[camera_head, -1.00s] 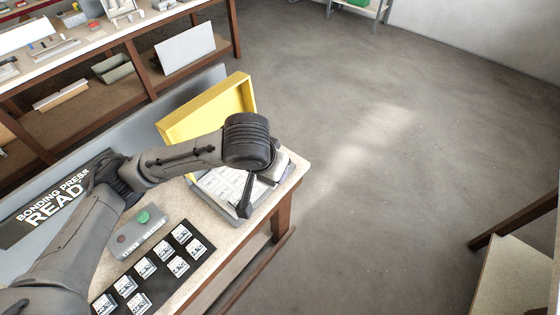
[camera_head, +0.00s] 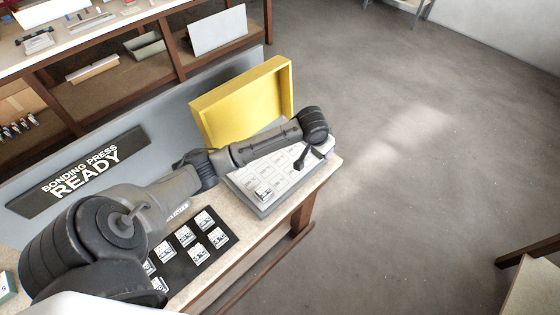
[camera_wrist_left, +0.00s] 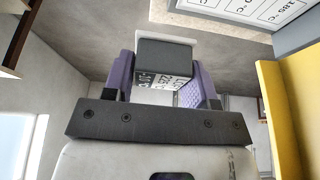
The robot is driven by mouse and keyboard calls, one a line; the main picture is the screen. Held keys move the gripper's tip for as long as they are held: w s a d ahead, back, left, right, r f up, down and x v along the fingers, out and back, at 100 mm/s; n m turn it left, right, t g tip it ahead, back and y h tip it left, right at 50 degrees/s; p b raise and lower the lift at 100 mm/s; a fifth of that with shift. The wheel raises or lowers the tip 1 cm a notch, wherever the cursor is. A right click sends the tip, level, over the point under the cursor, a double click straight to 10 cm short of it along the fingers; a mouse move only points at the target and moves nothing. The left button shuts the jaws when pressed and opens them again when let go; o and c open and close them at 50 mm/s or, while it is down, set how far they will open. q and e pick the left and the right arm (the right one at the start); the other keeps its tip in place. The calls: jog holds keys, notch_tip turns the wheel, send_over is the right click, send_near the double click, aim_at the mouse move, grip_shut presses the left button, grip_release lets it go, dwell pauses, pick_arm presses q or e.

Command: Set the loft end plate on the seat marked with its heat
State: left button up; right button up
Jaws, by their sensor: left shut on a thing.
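My left gripper (camera_wrist_left: 158,82) has purple fingers shut on a dark grey block, the end plate (camera_wrist_left: 166,53). The plate has a white printed label on one face; the print is upside down and partly hidden. In the head view my left gripper (camera_head: 329,153) is mostly hidden behind its wrist, at the right end of the press. The press panel (camera_head: 240,186) is white with a grid of marked seats. In the wrist view the panel (camera_wrist_left: 245,8) shows upside-down temperature marks, one reading 185 C. The held plate is apart from it. My right gripper is not in view.
One small labelled piece (camera_head: 264,193) sits on the panel's near left corner. The yellow lid (camera_head: 245,105) stands open behind it. Several labelled pieces lie on a black mat (camera_head: 172,262). A sign (camera_head: 80,175) reads BONDING PRESS READY. Floor right of the table is clear.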

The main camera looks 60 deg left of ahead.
pick_arm(q)
send_over(282, 157)
jog(key=s, duration=0.1)
jog(key=f, duration=1)
jog(key=shift+s+d+f, duration=0.1)
jog(key=shift+s+d, duration=0.05)
jog(key=shift+d, duration=0.05)
jog(key=shift+f, duration=2.05)
jog(key=shift+f, duration=0.2)
jog(key=o, duration=0.9)
jog(key=shift+r, duration=0.1)
